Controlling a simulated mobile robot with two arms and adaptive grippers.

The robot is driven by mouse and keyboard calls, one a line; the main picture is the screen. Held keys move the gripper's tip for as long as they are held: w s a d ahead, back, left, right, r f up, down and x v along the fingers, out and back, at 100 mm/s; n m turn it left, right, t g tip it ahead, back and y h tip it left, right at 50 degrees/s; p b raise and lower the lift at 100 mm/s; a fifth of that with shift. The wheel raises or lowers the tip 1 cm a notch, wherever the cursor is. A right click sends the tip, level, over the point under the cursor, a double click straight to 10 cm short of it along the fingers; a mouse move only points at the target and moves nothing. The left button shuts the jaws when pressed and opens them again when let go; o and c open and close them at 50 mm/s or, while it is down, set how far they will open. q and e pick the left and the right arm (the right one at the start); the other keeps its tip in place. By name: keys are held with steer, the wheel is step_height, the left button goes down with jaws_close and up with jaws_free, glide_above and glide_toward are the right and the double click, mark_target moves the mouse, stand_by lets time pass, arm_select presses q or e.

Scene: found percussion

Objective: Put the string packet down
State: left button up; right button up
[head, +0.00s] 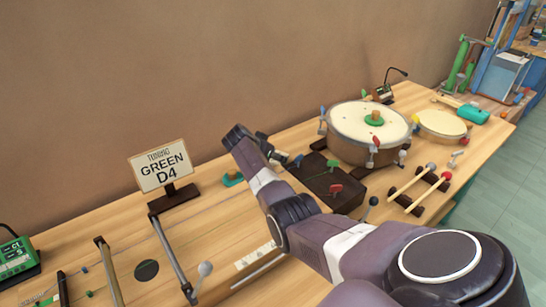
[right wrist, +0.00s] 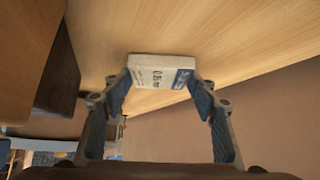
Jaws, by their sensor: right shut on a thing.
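The string packet (right wrist: 158,66), a small white box with a dark blue end and printed letters, is between the fingertips of my right gripper (right wrist: 161,80) in the right wrist view. The gripper is shut on it. The wooden tabletop (right wrist: 225,40) lies behind the packet; I cannot tell whether they touch. In the head view my right arm reaches from the lower right across the table, its wrist near the middle. The packet cannot be made out there. My left gripper is not in view.
A "GREEN D4" sign (head: 164,173) stands left of my arm, near a dark disc (head: 146,270) and metal bars. A large drum (head: 368,132), a smaller drum (head: 440,125) and wooden-handled mallets (head: 428,192) are on the right. Bare wood shows in front of the sign.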

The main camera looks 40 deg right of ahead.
steer(key=shift+f, duration=0.15)
steer(key=o, duration=1)
steer(key=shift+r, duration=0.2)
steer(key=shift+a+r, duration=0.1)
steer(key=v, duration=1.1)
steer(key=shift+s+a+r+p, duration=0.15)
steer(key=shift+a+r+p, duration=0.1)
steer(key=shift+p, duration=0.05)
